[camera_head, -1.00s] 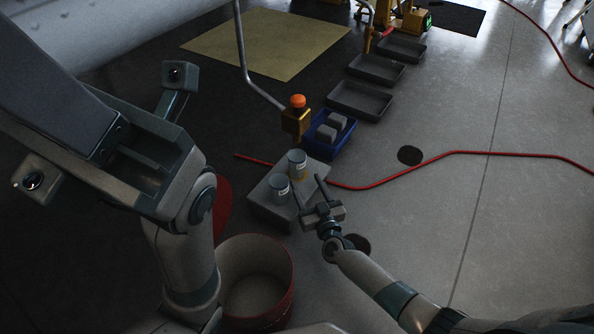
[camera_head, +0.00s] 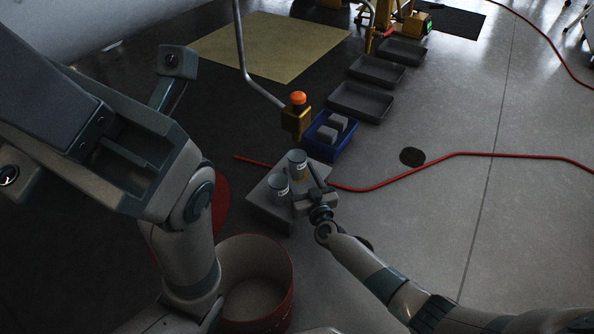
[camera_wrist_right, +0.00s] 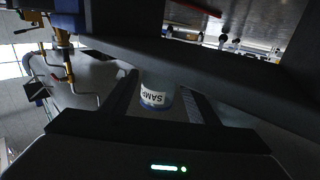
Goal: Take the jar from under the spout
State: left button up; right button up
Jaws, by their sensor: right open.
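Two clear jars with white labels stand upright on a grey block: the far jar (camera_head: 297,161) and the near jar (camera_head: 279,187). My right gripper (camera_head: 305,177) is open at the right side of the jars, low over the block (camera_head: 268,212). In the right wrist view a jar (camera_wrist_right: 157,91), its label starting "SAMP", shows between the two open fingers; I cannot tell whether they touch it. A yellow box with an orange top (camera_head: 296,119), at the end of a bent pipe, is just behind the jars. I cannot make out a spout opening. My left arm fills the left side; its fingers cannot be made out.
A blue tray (camera_head: 318,146) with grey blocks lies behind the jars, with grey trays (camera_head: 361,102) beyond it. A red round bin (camera_head: 290,283) stands in front. A red hose (camera_head: 420,167) crosses the floor. The floor at right is largely clear.

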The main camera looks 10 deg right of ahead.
jog(key=shift+w+f, duration=0.1)
jog(key=shift+w, duration=0.4)
jog(key=c, duration=0.8)
jog(key=shift+c, duration=0.2)
jog(key=shift+r+p, duration=0.3)
jog(key=shift+r, duration=0.15)
